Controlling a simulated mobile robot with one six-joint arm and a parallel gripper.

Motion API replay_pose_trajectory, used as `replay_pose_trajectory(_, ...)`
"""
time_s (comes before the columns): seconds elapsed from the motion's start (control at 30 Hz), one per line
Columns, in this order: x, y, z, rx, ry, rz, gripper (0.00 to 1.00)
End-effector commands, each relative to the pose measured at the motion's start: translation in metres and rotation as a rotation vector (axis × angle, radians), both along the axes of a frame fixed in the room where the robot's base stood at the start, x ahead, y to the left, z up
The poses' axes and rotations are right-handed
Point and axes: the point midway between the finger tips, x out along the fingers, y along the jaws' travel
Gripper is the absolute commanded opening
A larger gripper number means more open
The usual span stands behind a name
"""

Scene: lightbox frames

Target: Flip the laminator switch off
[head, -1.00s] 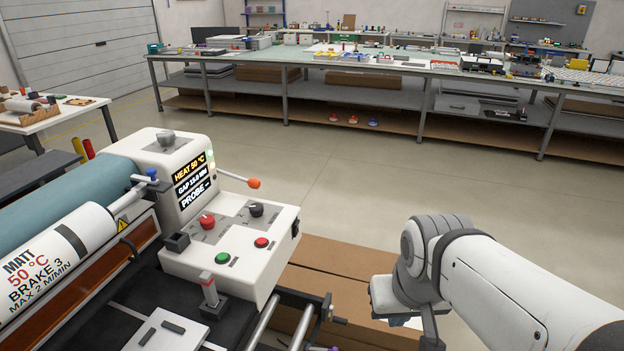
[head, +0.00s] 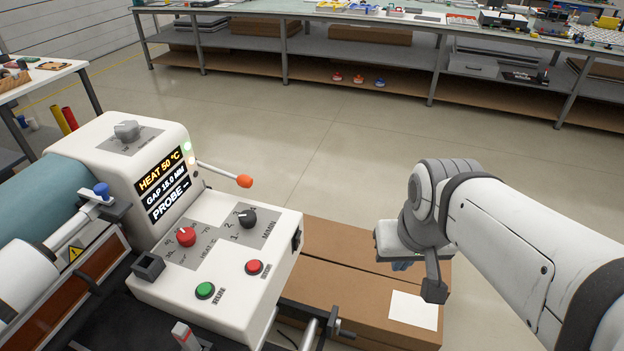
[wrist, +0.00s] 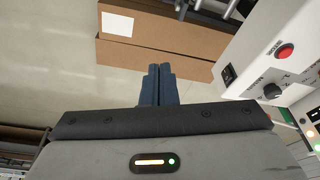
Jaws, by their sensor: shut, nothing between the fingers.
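The laminator (head: 225,262) stands at the left with a white control box and a lit display reading HEAT 50 °C. A small black rocker switch (head: 296,240) sits on the box's right side face. It also shows in the wrist view (wrist: 229,73), right of my fingers; which way it is pressed is too small to tell. My gripper (head: 402,266) is right of the box, apart from it, above cardboard boxes. In the wrist view, its blue fingers (wrist: 158,72) are together with nothing between them.
A red knob (head: 186,237), a black knob (head: 247,218), a green button (head: 205,290) and a red button (head: 254,267) are on the panel. An orange-tipped lever (head: 244,181) sticks out behind it. Cardboard boxes (head: 345,255) lie between the panel and my gripper.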

Motion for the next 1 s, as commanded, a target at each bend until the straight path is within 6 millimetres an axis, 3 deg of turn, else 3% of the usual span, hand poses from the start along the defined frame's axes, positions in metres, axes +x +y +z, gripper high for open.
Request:
replay_pose_trajectory(0.17,0.004,0.005,-0.011,0.068,0.041,-0.085,0.00)
replay_pose_trajectory(0.27,0.013,0.016,-0.028,0.197,0.121,-0.260,0.00)
replay_pose_trajectory(0.5,0.067,0.041,-0.076,0.649,0.425,-0.954,0.00)
replay_pose_trajectory(0.7,0.121,0.039,-0.101,0.945,0.651,-1.434,0.00)
replay_pose_trajectory(0.83,0.143,0.033,-0.108,1.053,0.735,-1.603,0.00)
replay_pose_trajectory(1.0,0.152,0.029,-0.110,1.100,0.770,-1.672,0.00)
